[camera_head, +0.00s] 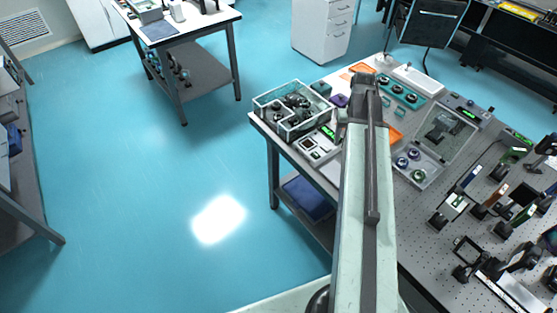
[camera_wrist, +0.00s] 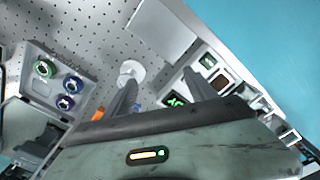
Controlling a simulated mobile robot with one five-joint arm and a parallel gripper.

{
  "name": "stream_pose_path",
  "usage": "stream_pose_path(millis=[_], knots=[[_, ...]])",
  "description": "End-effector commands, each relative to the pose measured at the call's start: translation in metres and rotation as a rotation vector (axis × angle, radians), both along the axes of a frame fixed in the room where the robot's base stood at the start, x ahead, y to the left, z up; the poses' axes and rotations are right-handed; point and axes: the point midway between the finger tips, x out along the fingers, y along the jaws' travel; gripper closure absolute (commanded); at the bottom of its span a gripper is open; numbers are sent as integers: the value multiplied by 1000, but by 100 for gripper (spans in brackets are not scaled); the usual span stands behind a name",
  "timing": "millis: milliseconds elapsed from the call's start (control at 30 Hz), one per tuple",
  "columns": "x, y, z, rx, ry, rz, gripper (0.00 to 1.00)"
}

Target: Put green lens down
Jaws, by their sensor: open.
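A lens with a green ring (camera_wrist: 45,68) sits in a light grey tray (camera_wrist: 38,90) at the left of the wrist view. In the head view, the green-ringed lens (camera_head: 418,174) is small in the tray right of my arm. My gripper (camera_wrist: 160,78) is open, its two fingers apart over the table, well to the right of the tray. A white round piece (camera_wrist: 130,72) shows by the left fingertip; I cannot tell whether they touch. No lens shows between the fingers.
A clear bin (camera_head: 290,106) of dark parts stands at the table's left corner. A teal holder (camera_head: 402,92) with dark round parts lies at the back. Optical mounts (camera_head: 490,205) crowd the right side. Devices with green displays (camera_wrist: 175,101) stand near the right finger.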

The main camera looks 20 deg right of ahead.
Motion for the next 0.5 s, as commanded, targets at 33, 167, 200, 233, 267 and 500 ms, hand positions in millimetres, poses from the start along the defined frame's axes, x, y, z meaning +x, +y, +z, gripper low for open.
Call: stream_pose_path(millis=[33,167,200,233,267,500], knots=[[9,64,0,0,1,74,34],[18,194,0,0,1,218,34],[15,226,0,0,1,255,34],[13,247,0,0,1,279,34],[10,265,0,0,1,301,34],[-1,320,0,0,0,370,34]])
